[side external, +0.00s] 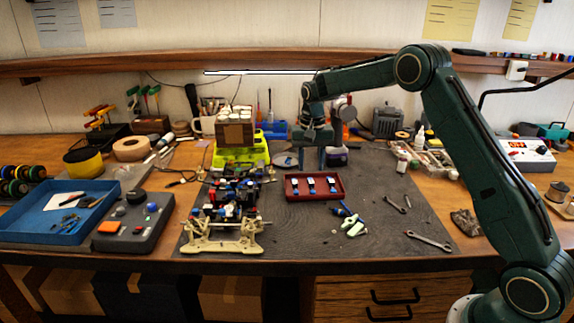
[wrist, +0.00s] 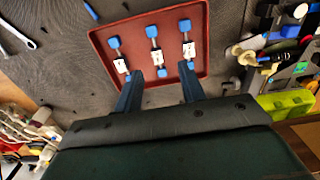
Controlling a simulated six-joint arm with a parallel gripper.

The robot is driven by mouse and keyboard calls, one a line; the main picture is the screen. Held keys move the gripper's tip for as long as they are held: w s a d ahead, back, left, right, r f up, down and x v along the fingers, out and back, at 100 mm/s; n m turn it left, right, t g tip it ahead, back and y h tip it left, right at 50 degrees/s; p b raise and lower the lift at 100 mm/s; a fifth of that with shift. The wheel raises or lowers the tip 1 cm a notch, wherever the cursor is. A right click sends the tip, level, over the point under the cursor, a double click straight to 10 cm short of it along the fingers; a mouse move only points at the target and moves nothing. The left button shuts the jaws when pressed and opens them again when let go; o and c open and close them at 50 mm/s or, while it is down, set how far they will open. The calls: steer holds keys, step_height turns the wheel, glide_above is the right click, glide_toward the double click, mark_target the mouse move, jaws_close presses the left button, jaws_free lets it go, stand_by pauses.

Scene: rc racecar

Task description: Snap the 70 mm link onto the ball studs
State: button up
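A dark red tray (side external: 318,198) lies on the grey mat and holds three links side by side. In the wrist view they are a left link (wrist: 118,55), a middle link (wrist: 154,40) and a right link (wrist: 188,45), each with blue ends and a white label. The label print is too small to read. The car chassis (side external: 222,212) stands left of the tray on cream supports; its ball studs are too small to make out. My gripper (wrist: 161,73) is open and empty, its fingers apart near the tray's edge. In the side view my gripper (side external: 320,160) is behind the tray.
A dark case (side external: 130,222) and a blue tray (side external: 40,205) stand left. A brown box on a lime-green base (side external: 238,155) stands behind the chassis.

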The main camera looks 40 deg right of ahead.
mark_target(311, 181)
steer(key=shift+s+f, duration=0.2)
steer(key=shift+f, duration=2.4)
jaws_close()
